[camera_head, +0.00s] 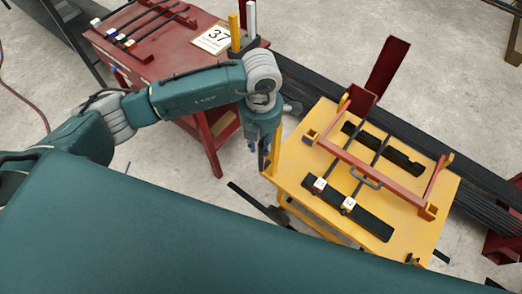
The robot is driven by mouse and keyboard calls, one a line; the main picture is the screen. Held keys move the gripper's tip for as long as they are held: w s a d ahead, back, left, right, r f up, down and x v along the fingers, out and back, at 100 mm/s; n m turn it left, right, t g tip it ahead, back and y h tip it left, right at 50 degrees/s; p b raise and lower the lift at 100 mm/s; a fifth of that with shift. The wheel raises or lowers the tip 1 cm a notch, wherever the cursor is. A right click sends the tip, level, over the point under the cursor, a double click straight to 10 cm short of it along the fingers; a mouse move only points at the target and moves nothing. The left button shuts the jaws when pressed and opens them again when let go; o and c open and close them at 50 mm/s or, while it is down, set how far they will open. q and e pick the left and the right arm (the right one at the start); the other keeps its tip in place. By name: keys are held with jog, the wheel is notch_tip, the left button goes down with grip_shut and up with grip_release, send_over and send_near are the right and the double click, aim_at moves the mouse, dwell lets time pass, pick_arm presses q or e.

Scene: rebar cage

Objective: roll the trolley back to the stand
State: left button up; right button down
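The yellow trolley (296,176) stands right of centre. A red frame (352,160) with a grey handle and two dark bars with white-and-red ends lie on its top, over black pads. The red stand (163,64) is at the upper left, with a "37" card, several dark bars with coloured tags on top, and a gap of floor between it and the trolley. My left gripper (264,158) points down at the trolley's left edge, close beside a yellow upright there. Its fingers are small and partly hidden, so I cannot tell whether they grip it. My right gripper is not in view.
Long dark bars (335,92) run behind the trolley from upper left to lower right. Another red support (503,240) stands at the right edge. Dark pieces (262,207) lie on the floor left of the trolley. Bare concrete floor (340,30) is open at the back.

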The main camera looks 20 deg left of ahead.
aim_at(261, 154)
pick_arm(q)
jog(key=shift+f+p, duration=0.55)
jog(key=shift+f, duration=2.25)
grip_shut()
